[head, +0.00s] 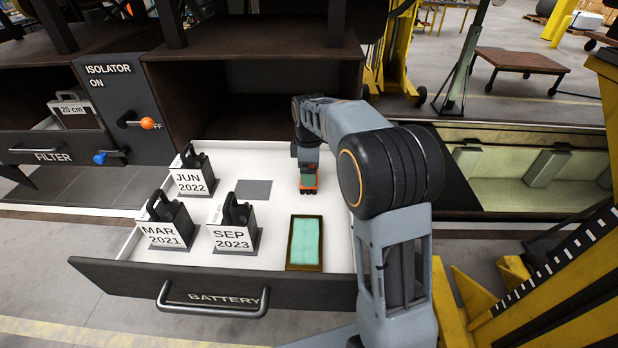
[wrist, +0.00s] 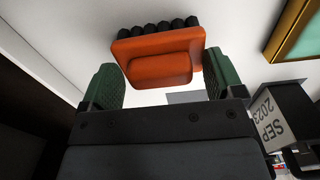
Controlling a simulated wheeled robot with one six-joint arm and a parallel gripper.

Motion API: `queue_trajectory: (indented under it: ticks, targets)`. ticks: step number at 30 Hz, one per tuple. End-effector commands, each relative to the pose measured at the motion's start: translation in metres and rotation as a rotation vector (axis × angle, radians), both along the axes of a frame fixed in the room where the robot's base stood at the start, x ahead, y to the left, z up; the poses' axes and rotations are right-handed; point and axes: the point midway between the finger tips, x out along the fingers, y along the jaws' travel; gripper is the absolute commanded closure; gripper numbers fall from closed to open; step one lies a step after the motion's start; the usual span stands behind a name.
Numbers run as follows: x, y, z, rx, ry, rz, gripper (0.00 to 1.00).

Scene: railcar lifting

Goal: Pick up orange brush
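The orange brush (wrist: 160,58) has an orange body and a row of black bristles. In the head view the brush (head: 308,190) hangs under the wrist at the end of my arm, bristles downward. My gripper (head: 308,180) is over the white drawer floor, beyond the green tray. The finger on the far side is hidden in the head view.
The open battery drawer (head: 206,298) holds blocks marked JUN 2022 (head: 190,182), MAR 2021 (head: 167,234) and SEP 2023 (head: 234,238). A green tray with a brown rim (head: 291,266) lies at the front. A dark grey patch (head: 254,190) is bare. A shelf overhangs the drawer's back.

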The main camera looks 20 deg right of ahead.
Motion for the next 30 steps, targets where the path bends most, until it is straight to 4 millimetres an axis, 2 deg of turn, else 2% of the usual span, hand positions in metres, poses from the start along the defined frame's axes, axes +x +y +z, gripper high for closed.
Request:
queue_trajectory:
  ticks: [2,15,25,30]
  targets:
    - [0.0,0.0,0.0,0.0,0.0,0.0,0.21]
    - [0.0,0.0,0.001,0.0,0.0,0.0,0.63]
    - [0.0,0.0,0.004,0.0,-0.001,0.0,0.63]
    - [0.001,0.0,0.018,0.0,-0.004,0.0,0.63]
